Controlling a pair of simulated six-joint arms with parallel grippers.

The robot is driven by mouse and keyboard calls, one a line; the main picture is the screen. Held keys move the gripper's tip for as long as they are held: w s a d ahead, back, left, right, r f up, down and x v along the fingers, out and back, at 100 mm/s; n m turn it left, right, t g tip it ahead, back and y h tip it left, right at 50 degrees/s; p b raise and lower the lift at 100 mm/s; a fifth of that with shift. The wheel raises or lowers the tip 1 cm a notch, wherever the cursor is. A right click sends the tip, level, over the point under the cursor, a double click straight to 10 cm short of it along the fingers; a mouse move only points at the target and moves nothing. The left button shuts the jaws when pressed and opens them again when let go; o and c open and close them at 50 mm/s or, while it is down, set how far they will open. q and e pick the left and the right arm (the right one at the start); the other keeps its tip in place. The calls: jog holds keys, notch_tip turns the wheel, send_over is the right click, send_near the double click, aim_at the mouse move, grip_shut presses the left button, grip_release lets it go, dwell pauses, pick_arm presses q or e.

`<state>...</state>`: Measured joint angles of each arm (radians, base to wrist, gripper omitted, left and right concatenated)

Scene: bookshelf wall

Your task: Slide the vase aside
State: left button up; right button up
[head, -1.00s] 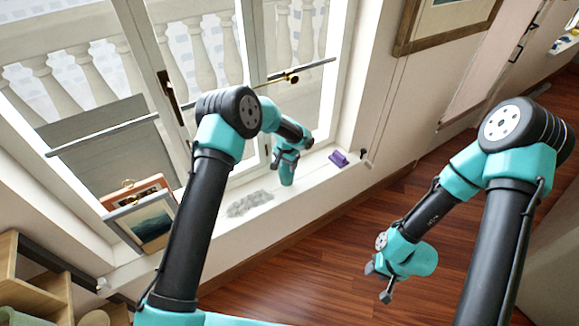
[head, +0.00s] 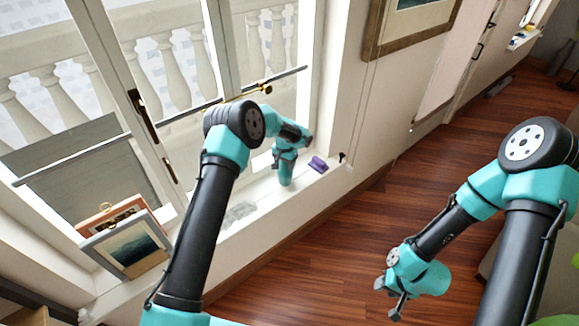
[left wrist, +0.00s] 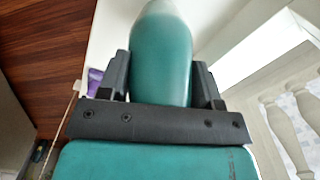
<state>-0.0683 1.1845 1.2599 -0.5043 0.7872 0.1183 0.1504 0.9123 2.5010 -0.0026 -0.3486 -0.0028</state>
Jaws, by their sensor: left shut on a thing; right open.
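The vase is a smooth teal, rounded body that narrows toward one end; it fills the middle of the left wrist view (left wrist: 162,55). In the head view the vase (head: 286,174) stands on the white window sill, partly hidden by my gripper. My left gripper (head: 283,158) is shut on the vase, with one dark finger on each side of it in the left wrist view. My right gripper (head: 388,298) is open and empty, over the wooden floor and well away from the sill.
A purple object (head: 318,164) lies on the sill just right of the vase. A grey patch (head: 238,213) lies left of it. Framed pictures (head: 130,247) lean further left. A curtain-rod-like bar (head: 290,75) crosses the window behind. The floor is clear.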

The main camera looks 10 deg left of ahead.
pick_arm(q)
jog(key=shift+w+d+f, duration=0.15)
jog(key=shift+d+f, duration=0.05)
jog(key=o, duration=1.2)
jog(key=shift+r, duration=0.1)
jog(key=shift+w, duration=0.1)
notch_tip(320, 180, up, 17)
jog(key=shift+r, duration=0.2)
